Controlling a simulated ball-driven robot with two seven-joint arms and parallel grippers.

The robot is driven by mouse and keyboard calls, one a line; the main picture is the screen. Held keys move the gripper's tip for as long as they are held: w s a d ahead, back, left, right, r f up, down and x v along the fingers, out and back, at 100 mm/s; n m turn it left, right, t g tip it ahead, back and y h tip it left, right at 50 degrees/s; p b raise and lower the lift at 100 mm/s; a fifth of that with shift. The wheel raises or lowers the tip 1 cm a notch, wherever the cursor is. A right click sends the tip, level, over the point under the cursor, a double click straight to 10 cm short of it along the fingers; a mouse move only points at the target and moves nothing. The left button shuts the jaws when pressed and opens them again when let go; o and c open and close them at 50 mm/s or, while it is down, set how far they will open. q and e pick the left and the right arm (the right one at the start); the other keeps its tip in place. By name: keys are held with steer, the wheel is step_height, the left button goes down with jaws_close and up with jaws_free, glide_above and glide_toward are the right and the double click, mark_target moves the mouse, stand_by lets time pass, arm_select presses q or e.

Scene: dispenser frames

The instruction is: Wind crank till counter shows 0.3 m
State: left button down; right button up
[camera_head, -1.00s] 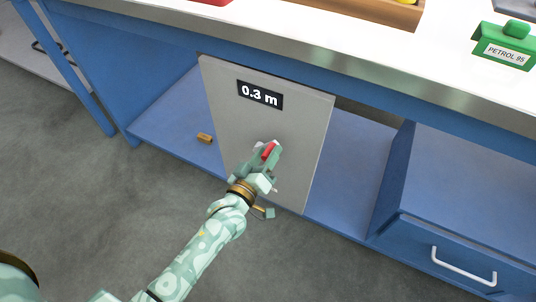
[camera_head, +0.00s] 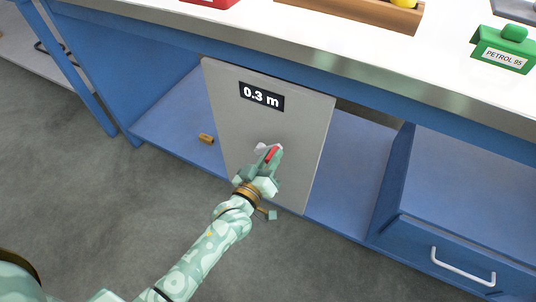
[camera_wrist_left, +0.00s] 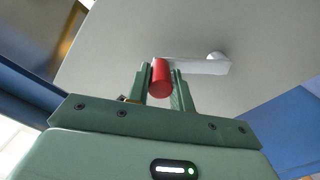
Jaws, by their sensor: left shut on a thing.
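The grey dispenser panel (camera_head: 300,130) stands upright under the workbench. Its black counter (camera_head: 262,96) reads 0.3 m. The crank has a red knob (camera_wrist_left: 160,78) on a pale arm (camera_wrist_left: 205,66), which runs to a hub at the right in the left wrist view. My left gripper (camera_head: 268,157) is shut on the red knob, with one finger on each side of it. The gripper partly hides the crank in the head view. My right gripper is not in view.
A small brown block (camera_head: 206,138) lies on the blue shelf left of the panel. A drawer with a white handle (camera_head: 462,268) is at the right.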

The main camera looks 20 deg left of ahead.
arm_select(q)
steer(key=shift+d+f+m, duration=0.35)
steer(key=shift+m, duration=0.35)
steer(key=shift+d+f+m+p, duration=0.2)
steer(key=shift+f+m+p, duration=0.1)
steer(key=shift+m, duration=0.1)
steer(key=shift+s+d+f+m, duration=0.1)
steer(key=shift+d+f+m, duration=0.15)
steer(key=shift+f+m, duration=0.4)
steer(key=shift+d+f+m, duration=0.2)
steer(key=shift+f+m, duration=0.15)
steer(key=shift+m, duration=0.5)
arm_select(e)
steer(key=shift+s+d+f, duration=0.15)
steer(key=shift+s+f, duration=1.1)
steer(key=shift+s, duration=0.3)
arm_select(q)
steer(key=c, duration=1.2)
jaws_free()
steer(key=shift+c, duration=0.2)
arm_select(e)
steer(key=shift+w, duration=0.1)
